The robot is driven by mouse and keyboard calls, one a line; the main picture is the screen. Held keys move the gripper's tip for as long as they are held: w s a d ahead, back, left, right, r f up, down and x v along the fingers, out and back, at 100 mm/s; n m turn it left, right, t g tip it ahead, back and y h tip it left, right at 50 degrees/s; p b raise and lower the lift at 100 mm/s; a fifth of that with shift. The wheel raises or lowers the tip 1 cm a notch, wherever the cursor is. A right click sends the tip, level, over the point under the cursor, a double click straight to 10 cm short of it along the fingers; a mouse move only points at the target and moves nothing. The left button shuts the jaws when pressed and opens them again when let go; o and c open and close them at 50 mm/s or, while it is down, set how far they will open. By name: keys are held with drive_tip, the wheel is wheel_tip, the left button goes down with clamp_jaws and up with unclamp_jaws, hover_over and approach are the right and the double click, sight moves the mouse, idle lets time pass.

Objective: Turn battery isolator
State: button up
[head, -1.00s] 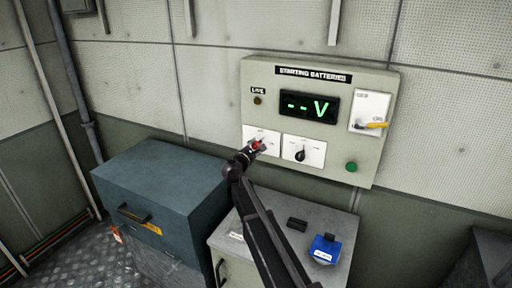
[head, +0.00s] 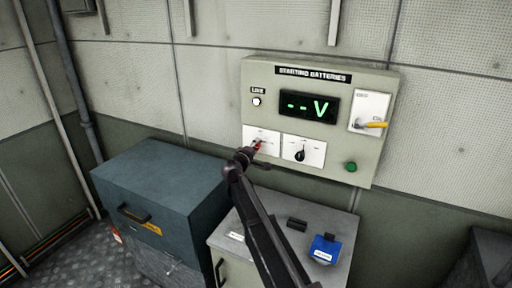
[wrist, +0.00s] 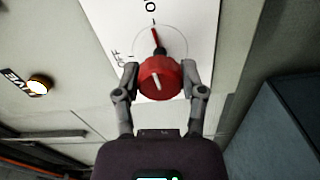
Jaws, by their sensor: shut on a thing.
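The battery isolator is a red knob (wrist: 160,80) with a white line on its face, on a white plate (wrist: 185,25) marked with a circle and small letters. In the head view the red knob (head: 257,147) shows at the lower left of the grey panel, partly hidden by my gripper (head: 249,153). In the wrist view my gripper (wrist: 160,70) has one finger on each side of the knob and is shut on it. A red mark on the plate above the knob points near an "O".
On the "Starting batteries" panel (head: 385,80) are a lit white "Live" lamp (head: 256,101), a display (head: 309,106) reading "-- V", a black selector (head: 300,155), a yellow-handled switch (head: 371,125) and a green button (head: 351,167). A blue cabinet (head: 150,180) stands lower left.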

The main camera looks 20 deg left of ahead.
drive_tip(key=shift+w+m, duration=0.1)
drive_tip(key=shift+m, duration=0.4)
drive_tip(key=o, duration=1.1)
drive_tip(key=shift+o, duration=0.2)
drive_tip(key=s, duration=1.2)
drive_tip(key=shift+a, duration=0.45)
